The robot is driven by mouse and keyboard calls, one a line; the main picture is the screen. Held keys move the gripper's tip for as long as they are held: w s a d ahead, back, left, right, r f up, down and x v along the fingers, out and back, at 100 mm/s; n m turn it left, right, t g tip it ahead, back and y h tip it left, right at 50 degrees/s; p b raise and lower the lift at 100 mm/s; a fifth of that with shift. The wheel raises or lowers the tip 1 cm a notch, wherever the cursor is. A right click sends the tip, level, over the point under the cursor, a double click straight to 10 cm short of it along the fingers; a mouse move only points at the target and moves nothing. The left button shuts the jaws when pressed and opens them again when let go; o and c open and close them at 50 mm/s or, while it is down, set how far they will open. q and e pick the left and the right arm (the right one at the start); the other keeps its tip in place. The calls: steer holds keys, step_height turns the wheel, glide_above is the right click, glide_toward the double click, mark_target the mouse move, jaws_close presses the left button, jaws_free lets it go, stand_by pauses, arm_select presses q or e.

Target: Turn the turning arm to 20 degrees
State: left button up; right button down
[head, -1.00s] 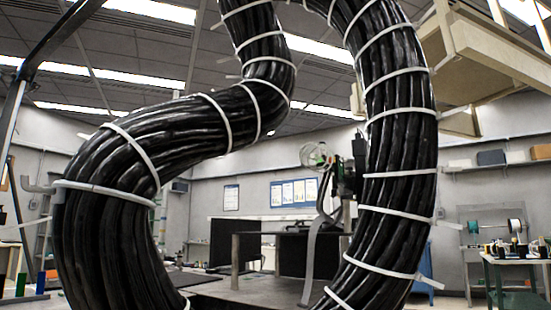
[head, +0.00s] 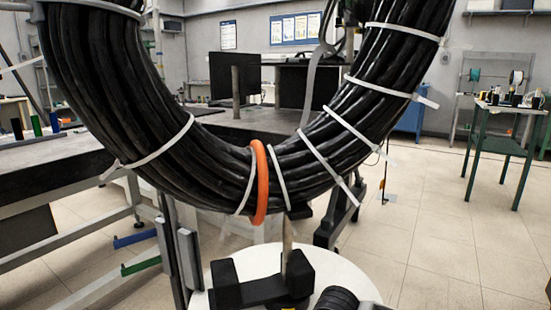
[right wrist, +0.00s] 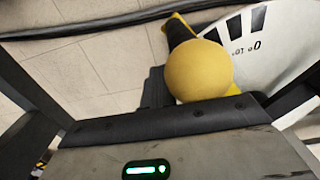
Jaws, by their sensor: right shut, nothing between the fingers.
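In the right wrist view a round yellow knob (right wrist: 198,70) sits in front of a dark and yellow arm part, which looks like the turning arm (right wrist: 180,32). Behind it lies a white dial plate (right wrist: 285,42) with black marks and the figures 0 and 10. My right gripper (right wrist: 156,88) is shut and empty, a dark shape just left of the knob. I cannot tell whether it touches the knob. In the head view a white round plate (head: 345,272) carries a black bracket (head: 262,285) below the coil. My left gripper is not in view.
A large coil of black cables (head: 200,165) with white ties and one orange band (head: 261,180) fills the upper middle. A grey bench (head: 60,165) stands left, a green-legged table (head: 510,115) right.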

steer(key=shift+s+a+f, duration=0.15)
steer(key=shift+s+a, duration=0.05)
steer(key=shift+a, duration=0.35)
steer(key=shift+s+a+f+b, duration=0.15)
steer(key=shift+a+b, duration=0.35)
steer(key=shift+a, duration=0.65)
